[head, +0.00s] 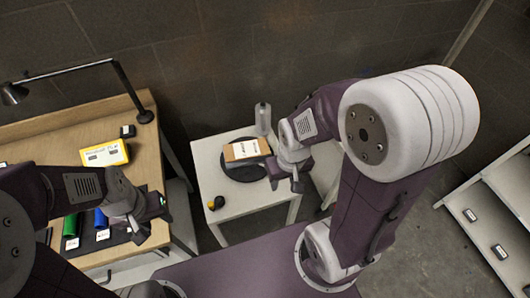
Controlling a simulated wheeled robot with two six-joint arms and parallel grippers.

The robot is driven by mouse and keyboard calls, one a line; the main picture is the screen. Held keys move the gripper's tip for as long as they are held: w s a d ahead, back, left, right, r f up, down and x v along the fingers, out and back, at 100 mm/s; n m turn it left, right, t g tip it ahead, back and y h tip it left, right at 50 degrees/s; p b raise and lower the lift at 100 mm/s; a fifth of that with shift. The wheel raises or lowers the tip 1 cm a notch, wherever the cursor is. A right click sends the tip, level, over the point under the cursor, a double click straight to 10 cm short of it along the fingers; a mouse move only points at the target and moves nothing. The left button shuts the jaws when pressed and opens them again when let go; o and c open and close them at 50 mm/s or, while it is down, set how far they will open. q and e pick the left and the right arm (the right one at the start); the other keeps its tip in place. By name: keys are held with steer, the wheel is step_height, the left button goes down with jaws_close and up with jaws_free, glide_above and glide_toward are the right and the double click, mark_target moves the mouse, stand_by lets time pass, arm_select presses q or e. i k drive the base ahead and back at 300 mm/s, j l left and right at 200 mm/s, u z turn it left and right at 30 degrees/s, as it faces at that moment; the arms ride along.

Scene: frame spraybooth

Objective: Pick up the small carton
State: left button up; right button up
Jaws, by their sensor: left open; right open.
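The small carton (246,150) is a brown box with a white strip. It lies on a dark round plate (239,172) on a small white table. My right gripper (285,182) is open beside the carton's right end, at the plate's right edge. I cannot tell whether a finger touches the carton. My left gripper (150,222) is open over the right side of the wooden desk, away from the carton.
The white table (235,205) also holds a grey bottle (262,118) and a small yellow and black item (217,202). The wooden desk (50,145) carries a yellow box (104,153), a lamp (125,85), and green and blue cylinders. White shelves (490,215) stand at right.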

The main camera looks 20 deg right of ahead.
mark_target(253, 151)
steer(key=l+u, duration=0.45)
steer(key=u, duration=0.25)
steer(key=k+l+u, duration=0.1)
steer(key=u, duration=0.25)
steer(key=l, duration=0.1)
